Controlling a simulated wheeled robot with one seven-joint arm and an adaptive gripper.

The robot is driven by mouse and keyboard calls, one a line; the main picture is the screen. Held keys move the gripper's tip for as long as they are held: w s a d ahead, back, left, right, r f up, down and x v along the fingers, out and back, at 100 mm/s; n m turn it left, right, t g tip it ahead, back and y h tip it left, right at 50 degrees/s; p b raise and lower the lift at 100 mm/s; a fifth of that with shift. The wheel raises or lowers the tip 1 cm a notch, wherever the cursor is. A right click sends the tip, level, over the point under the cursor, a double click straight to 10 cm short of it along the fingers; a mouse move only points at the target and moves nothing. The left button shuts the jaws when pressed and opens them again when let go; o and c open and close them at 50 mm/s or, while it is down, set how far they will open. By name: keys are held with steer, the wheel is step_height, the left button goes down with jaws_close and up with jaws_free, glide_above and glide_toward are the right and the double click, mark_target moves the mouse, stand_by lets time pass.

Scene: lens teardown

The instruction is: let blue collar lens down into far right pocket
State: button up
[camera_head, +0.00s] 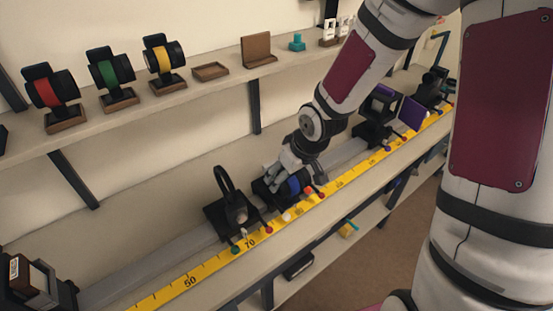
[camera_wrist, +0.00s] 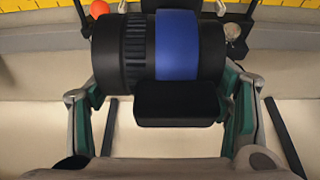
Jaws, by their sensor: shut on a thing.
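The blue collar lens is a black ribbed barrel with a wide blue band (camera_wrist: 178,45) and a black block (camera_wrist: 177,103) on its near side. It lies crosswise between the two fingers of my gripper (camera_wrist: 170,95), which is shut on it. In the head view, the lens (camera_head: 294,185) is over the rail beside the yellow scale, partly covered by my gripper (camera_head: 283,178). Whether it touches a mount beneath is hidden. I cannot pick out the far right pocket in either view.
A black holder with a hoop (camera_head: 228,205) stands left on the rail, and a dark mount with a purple plate (camera_head: 411,112) stands right. The yellow scale (camera_head: 215,265) runs along the front. Red (camera_head: 46,93), green (camera_head: 107,73) and yellow (camera_head: 161,59) collar lenses stand on the upper shelf.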

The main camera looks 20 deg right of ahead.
steer(key=shift+a+r, duration=0.1)
steer(key=shift+w+d+f+p, duration=0.2)
steer(key=shift+w+d+f, duration=0.45)
steer(key=shift+w, duration=2)
steer(key=shift+w+d+f+p, duration=0.25)
steer(key=shift+w+f, duration=0.65)
steer(key=shift+w, duration=1.75)
steer(key=shift+w+d+f+p, duration=0.1)
steer(key=shift+w+d+f, duration=0.6)
steer(key=shift+w, duration=1.95)
steer(key=shift+a+f, duration=0.1)
steer(key=shift+f, duration=0.15)
steer(key=o, duration=1.5)
steer(key=shift+o, duration=0.2)
